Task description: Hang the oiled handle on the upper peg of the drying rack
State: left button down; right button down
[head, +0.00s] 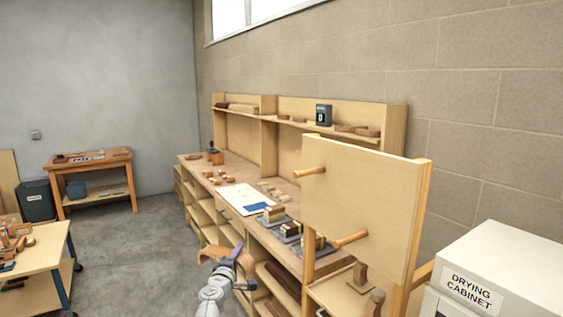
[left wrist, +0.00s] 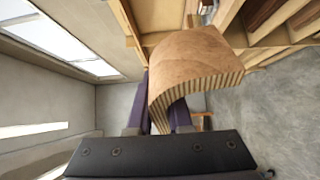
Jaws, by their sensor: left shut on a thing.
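The handle (head: 213,253) is a curved piece of bent laminated wood. My left gripper (head: 236,263) is shut on it, low in front of the workbench shelves. In the left wrist view the handle (left wrist: 190,62) shows a smooth brown face and a striped layered edge, between the purple fingers of my left gripper (left wrist: 160,105). The drying rack (head: 375,195) is an upright pale board at the right. Its upper peg (head: 310,171) and lower peg (head: 350,239) stick out to the left, both bare. The handle is left of and below the upper peg, apart from the rack. My right gripper is not in view.
A long workbench (head: 222,183) with blocks and paper runs behind the rack. A white drying cabinet (head: 500,270) stands at the right front. A small cart (head: 35,265) is at the left. The grey floor (head: 140,260) between is clear.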

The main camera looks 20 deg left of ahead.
pick_arm(q)
jog(key=s+d+r+m+h+p, duration=0.1)
jog(key=d+r+m+h+p, duration=0.1)
jog(key=d+r+p, duration=0.3)
jog(key=s+d+r+m+h+p, duration=0.2)
jog(key=d+r+h+p, duration=0.2)
jog(key=r+p, duration=0.9)
jog(key=s+d+r+m+h+p, duration=0.2)
jog(key=d+r+h+p, duration=0.1)
jog(key=d+r+p, duration=0.4)
notch_tip(320, 180, up, 6)
jog(key=p, duration=0.3)
jog(key=shift+f+m+g, duration=0.15)
jog(key=shift+m+g, duration=0.15)
jog(key=shift+m, duration=0.1)
jog(key=shift+w+d, duration=0.1)
jog(key=shift+d, duration=0.05)
send_near(331, 165)
jog(key=shift+r+x, duration=0.25)
jog(key=shift+x, duration=0.7)
jog(key=shift+r+x, duration=0.2)
jog(key=shift+x, duration=0.8)
jog(key=shift+r+x, duration=0.25)
jog(key=shift+x, duration=0.7)
jog(key=shift+w+f, duration=0.1)
jog(key=shift+w, duration=0.05)
jog(key=shift+f+b, duration=0.65)
jog(key=shift+b, duration=0.2)
